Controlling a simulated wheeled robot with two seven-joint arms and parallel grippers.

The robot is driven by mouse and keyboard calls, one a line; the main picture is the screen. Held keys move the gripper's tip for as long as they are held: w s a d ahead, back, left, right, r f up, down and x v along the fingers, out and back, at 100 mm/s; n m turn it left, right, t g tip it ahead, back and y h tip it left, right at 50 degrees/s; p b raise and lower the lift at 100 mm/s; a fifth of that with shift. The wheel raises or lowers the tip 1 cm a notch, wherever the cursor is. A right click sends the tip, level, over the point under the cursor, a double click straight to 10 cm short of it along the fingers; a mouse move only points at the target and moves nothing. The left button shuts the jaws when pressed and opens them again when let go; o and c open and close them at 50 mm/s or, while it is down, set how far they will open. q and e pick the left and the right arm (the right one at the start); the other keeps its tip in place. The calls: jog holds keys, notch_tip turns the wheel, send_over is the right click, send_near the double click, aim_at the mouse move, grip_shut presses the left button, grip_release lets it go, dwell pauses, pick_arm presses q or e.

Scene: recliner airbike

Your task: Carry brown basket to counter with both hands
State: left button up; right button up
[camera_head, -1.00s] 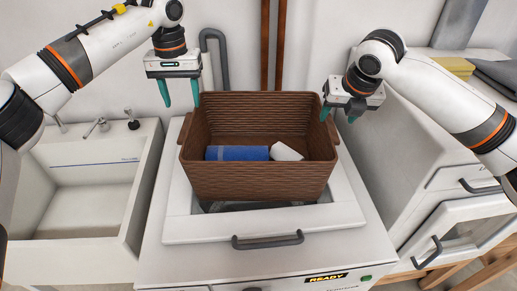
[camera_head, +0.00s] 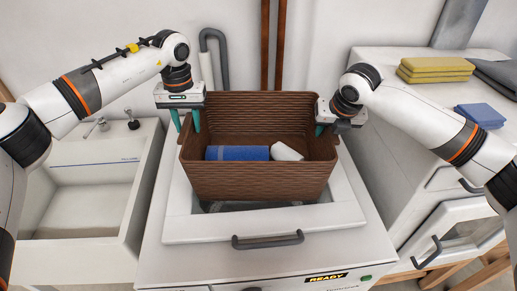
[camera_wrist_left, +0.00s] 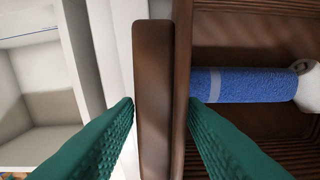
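The brown basket (camera_head: 262,180) stands on top of the white machine (camera_head: 180,222). A blue rolled towel (camera_head: 237,153) and a white item (camera_head: 287,151) lie inside it. My left gripper (camera_head: 186,122) is at the basket's left end, fingers pointing down. In the left wrist view its two green fingers are apart, one on each side of the basket's left rim and handle (camera_wrist_left: 153,95), with a gap showing on the outer side. My right gripper (camera_head: 328,122) is at the basket's right end; its fingers are partly hidden by the rim, and their spacing is unclear.
A white sink (camera_head: 95,190) is at the left. A white counter (camera_head: 405,100) at the right holds yellow folded towels (camera_head: 435,70), a blue folded cloth (camera_head: 480,115) and dark cloth (camera_head: 498,77). Pipes (camera_head: 273,45) run up the wall behind the basket.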

pick_arm(q)
grip_shut()
pick_arm(e)
grip_shut()
pick_arm(q)
jog(key=shift+w+r, duration=0.1)
jog(key=shift+r, duration=0.1)
pick_arm(e)
jog(key=shift+r, duration=0.2)
